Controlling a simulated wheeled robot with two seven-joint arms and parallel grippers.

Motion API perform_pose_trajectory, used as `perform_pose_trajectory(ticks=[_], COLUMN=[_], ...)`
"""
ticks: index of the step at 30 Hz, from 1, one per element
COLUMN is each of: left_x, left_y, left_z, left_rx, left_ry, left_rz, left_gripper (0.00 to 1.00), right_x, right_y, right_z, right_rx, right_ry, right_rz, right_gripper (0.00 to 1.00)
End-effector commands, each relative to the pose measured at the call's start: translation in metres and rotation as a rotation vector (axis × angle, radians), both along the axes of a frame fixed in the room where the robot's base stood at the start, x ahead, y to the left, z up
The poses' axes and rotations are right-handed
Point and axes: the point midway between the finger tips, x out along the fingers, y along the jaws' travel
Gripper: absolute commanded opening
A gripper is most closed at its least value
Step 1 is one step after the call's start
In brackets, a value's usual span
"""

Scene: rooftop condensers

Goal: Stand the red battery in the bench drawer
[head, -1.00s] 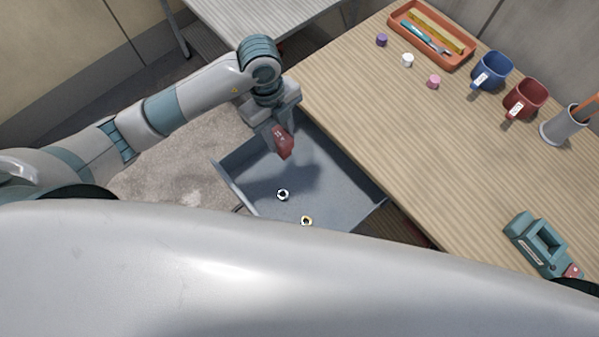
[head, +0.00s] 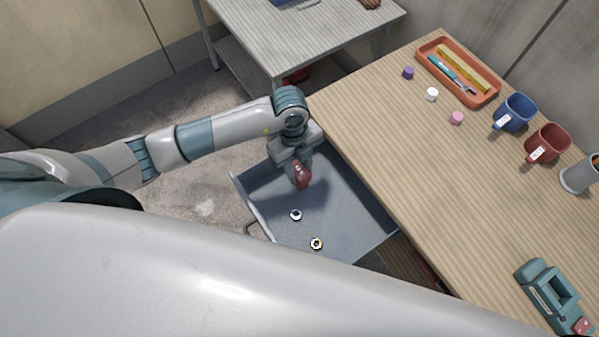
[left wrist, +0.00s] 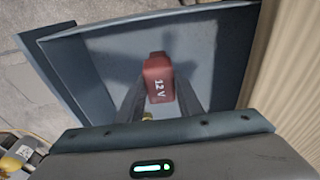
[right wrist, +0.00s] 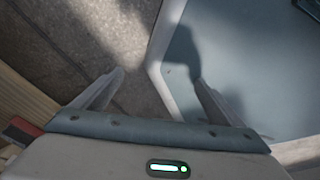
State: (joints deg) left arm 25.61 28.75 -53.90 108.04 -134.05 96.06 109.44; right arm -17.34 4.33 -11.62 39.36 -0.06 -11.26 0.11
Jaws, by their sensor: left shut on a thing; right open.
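The red battery (head: 302,178), marked 12 V, is in my left gripper (head: 300,163), which is shut on it. The gripper points down over the open bench drawer (head: 350,215), near its far end. In the left wrist view, the battery (left wrist: 158,78) sits between the two fingers with the grey drawer floor (left wrist: 205,45) behind it. I cannot tell whether its lower end touches the floor.
The wooden bench (head: 400,160) holds an orange tray (head: 484,98), small caps, two mugs and a teal tool (head: 541,290). A grey table (head: 300,35) stands behind.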

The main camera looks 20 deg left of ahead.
Motion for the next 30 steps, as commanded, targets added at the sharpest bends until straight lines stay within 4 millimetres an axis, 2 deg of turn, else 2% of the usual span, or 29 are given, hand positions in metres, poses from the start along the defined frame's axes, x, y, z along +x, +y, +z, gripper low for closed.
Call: perform_pose_trajectory(ticks=[6,10,17,22,23,24,25,30], left_x=[-0.001,0.000,0.000,0.000,0.000,0.000,0.000,0.000], left_y=[0.000,-0.001,0.000,0.000,0.000,0.000,0.000,0.000], left_z=[-0.024,-0.027,-0.027,-0.030,-0.030,-0.030,-0.030,-0.030], left_rx=[0.000,-0.001,-0.001,-0.001,0.000,0.000,0.000,0.000], left_ry=[0.002,0.000,-0.001,-0.001,0.000,0.000,0.000,0.000], left_rz=[0.000,-0.001,0.000,0.000,0.000,0.000,0.000,0.000], left_gripper=[0.03,0.03,0.03,0.03,0.37,0.47,0.51,0.51], right_x=[-0.021,-0.031,-0.029,-0.020,-0.018,-0.017,-0.016,-0.016], right_y=[-0.007,-0.011,-0.012,-0.010,-0.009,-0.009,-0.009,-0.007], right_z=[0.000,-0.001,-0.001,-0.001,-0.001,0.000,0.000,0.000], right_rx=[-0.012,-0.017,-0.018,-0.014,-0.014,-0.013,-0.013,-0.011], right_ry=[0.043,0.060,0.056,0.041,0.038,0.036,0.035,0.035], right_rz=[0.001,0.002,0.001,0.001,0.001,0.001,0.001,0.000], right_gripper=[0.92,0.92,0.92,0.92,0.92,0.92,0.92,0.92])
